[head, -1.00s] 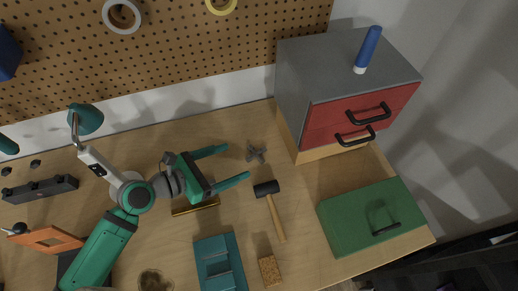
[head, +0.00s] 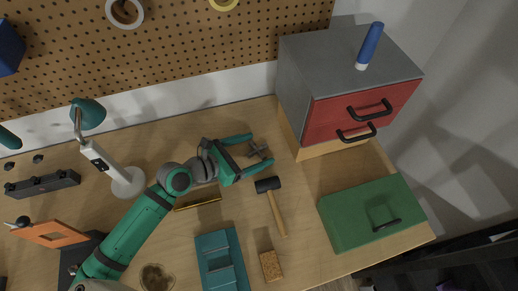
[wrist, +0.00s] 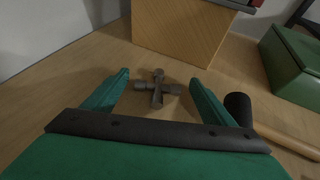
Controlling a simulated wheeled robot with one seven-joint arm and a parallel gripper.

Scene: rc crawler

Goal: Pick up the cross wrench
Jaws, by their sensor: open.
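The cross wrench (head: 258,151) is a small dark grey cross lying on the wooden table, left of the drawer cabinet. It also shows in the wrist view (wrist: 157,88), ahead of and between the fingers. My gripper (head: 256,150) is open, its green fingers spread to either side of the wrench in the head view. In the wrist view the open fingers (wrist: 158,88) point toward the wrench with nothing between them touching it that I can see. The gripper's exact height above the table is hard to tell.
A hammer (head: 271,200) lies just below the gripper, its black head near the lower finger. The grey cabinet (head: 297,85) with red drawers stands to the right. A green box (head: 345,222), a teal tray (head: 205,243) and a cork-coloured block (head: 270,266) sit nearer the front.

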